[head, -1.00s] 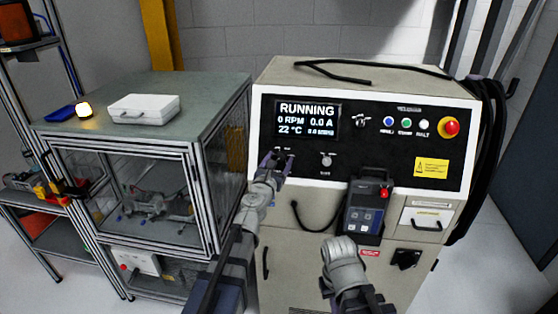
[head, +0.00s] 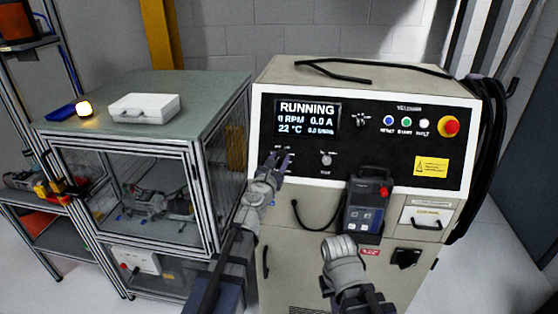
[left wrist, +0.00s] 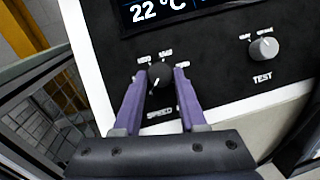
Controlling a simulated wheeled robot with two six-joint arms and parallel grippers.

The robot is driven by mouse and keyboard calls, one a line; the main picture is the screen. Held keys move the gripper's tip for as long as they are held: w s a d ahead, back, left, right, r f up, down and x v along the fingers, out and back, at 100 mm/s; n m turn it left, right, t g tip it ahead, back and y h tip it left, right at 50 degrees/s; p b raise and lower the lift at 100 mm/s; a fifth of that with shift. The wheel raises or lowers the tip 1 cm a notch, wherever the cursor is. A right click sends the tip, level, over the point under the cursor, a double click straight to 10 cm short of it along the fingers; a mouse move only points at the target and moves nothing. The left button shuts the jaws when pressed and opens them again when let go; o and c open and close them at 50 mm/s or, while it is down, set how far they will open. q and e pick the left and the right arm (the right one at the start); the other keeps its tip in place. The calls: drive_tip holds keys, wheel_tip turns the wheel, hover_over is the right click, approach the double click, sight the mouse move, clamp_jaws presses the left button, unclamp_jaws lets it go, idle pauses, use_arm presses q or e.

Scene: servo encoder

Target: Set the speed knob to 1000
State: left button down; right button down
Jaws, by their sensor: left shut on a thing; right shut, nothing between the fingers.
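The dark speed knob (left wrist: 160,80) sits on the black panel above the word SPEED in the left wrist view, with small blurred number labels around it. A short pale mark shows on it, but which number it points at is unclear. My left gripper (left wrist: 160,76) has its two purple fingers on either side of the knob, shut on it. In the head view my left gripper (head: 278,162) is at the panel's lower left and hides the knob. The display (head: 307,118) reads RUNNING, 0 RPM, 0.0 A, 22 °C. My right gripper's fingers do not show; only its arm does.
A grey TEST knob (left wrist: 264,48) is right of the speed knob. A handheld pendant (head: 366,205) hangs on the cabinet front. Colored buttons and a red emergency stop (head: 449,126) are at upper right. A framed enclosure (head: 135,190) stands to the left.

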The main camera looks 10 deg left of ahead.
use_arm(q)
drive_tip(key=shift+m, duration=0.4)
